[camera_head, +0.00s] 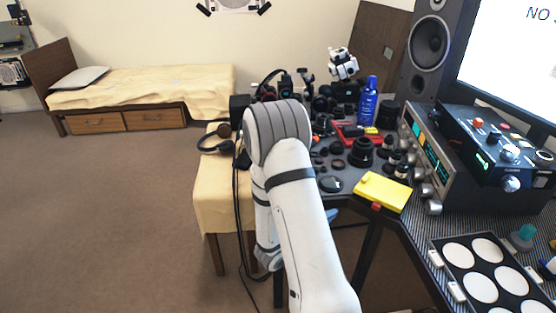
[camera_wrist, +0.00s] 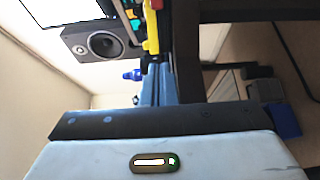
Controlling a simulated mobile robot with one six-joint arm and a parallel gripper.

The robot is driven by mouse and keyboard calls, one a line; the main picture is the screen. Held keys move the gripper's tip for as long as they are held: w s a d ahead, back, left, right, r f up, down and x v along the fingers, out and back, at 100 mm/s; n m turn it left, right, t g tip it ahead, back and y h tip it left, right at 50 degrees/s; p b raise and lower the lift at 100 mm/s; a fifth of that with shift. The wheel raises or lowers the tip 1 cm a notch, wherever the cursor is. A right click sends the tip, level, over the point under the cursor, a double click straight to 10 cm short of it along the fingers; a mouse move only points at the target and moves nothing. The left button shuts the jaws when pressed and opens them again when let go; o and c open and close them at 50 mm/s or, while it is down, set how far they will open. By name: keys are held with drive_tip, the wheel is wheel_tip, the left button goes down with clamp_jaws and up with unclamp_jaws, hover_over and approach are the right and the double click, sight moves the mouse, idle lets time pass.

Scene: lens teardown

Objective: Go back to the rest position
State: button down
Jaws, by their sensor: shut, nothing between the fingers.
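My white arm (camera_head: 300,220) rises from the bottom middle of the head view and bends at a grey joint in front of the desk. My gripper (camera_wrist: 157,66) shows in the wrist view as two blue-grey fingers close together, with nothing visible between them. In the head view the arm mostly hides the gripper. The wrist view is turned on its side, and the fingers appear near the desk's edge.
A yellow box (camera_head: 382,192) lies at the desk's front edge. Lenses, a blue bottle (camera_head: 368,101) and an amplifier (camera_head: 431,160) crowd the desk. A cloth-covered table (camera_head: 221,200) stands left of my arm. The carpet at left is clear.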

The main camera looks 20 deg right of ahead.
drive_tip(key=shift+r, duration=0.1)
drive_tip(key=s+a+r+m+g+y+p, duration=0.3)
drive_tip(key=s+r+m+g+y+p, duration=0.2)
drive_tip(key=s+r+g, duration=0.65)
drive_tip(key=s+a+r+t+y+p, duration=0.2)
drive_tip(key=a+r+t+y+p, duration=0.1)
drive_tip(key=a+r+y, duration=0.3)
drive_tip(key=s+a+r+n+t+y+p, duration=0.1)
drive_tip(key=s+a+r+t+y+p, duration=0.2)
drive_tip(key=a+r+t+y, duration=0.3)
drive_tip(key=a+r, duration=0.3)
drive_tip(key=a, duration=0.2)
drive_tip(key=shift+a+n, duration=0.2)
drive_tip(key=shift+n, duration=0.1)
